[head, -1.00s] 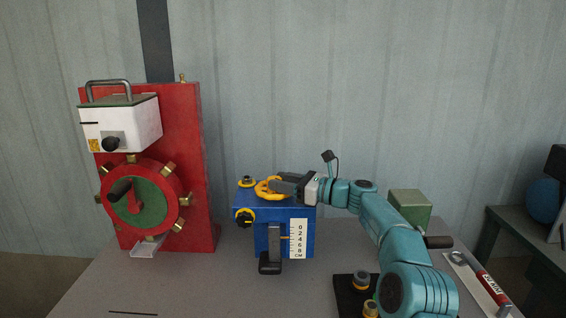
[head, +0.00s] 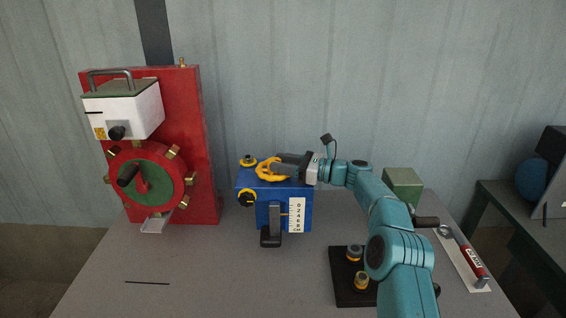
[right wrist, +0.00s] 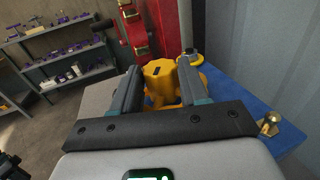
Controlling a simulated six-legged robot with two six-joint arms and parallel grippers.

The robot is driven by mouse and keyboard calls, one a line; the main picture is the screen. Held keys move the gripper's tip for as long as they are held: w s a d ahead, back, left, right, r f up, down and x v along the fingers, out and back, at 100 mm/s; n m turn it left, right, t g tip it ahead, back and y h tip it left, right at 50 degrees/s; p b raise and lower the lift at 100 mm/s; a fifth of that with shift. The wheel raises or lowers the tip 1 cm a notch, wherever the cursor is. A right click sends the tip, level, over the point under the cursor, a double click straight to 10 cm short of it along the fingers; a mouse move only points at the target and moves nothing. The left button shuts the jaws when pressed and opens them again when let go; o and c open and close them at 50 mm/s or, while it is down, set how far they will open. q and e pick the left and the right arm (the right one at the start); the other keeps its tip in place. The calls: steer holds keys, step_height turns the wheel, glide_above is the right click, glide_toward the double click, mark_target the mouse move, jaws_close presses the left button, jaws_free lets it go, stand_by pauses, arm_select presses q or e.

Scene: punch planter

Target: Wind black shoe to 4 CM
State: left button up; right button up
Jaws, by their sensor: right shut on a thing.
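The black shoe (head: 271,236) is an upright bar with a foot, on the front of a blue box (head: 300,181). An orange pointer (head: 284,214) stands beside a white scale (head: 297,215) marked 0 to 8 CM. It lies near the middle of the scale, around 4; the exact reading is too small to tell. My right gripper (head: 277,168) is shut on the yellow handwheel (head: 265,172) on top of the box. In the right wrist view the wheel's yellow hub (right wrist: 159,78) sits between the two fingers. My left gripper is not in view.
A red panel (head: 208,150) with a wheel stands left. A black tray (head: 346,292), green box (head: 403,185) and red-handled tool (head: 470,258) lie right. The table's front left is mostly clear.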

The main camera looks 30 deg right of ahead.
steer(key=o, duration=1.1)
steer(key=shift+c, duration=0.2)
steer(key=b+v, duration=0.2)
steer(key=v, duration=1.4)
steer(key=shift+s, duration=0.15)
steer(key=shift+d, duration=0.1)
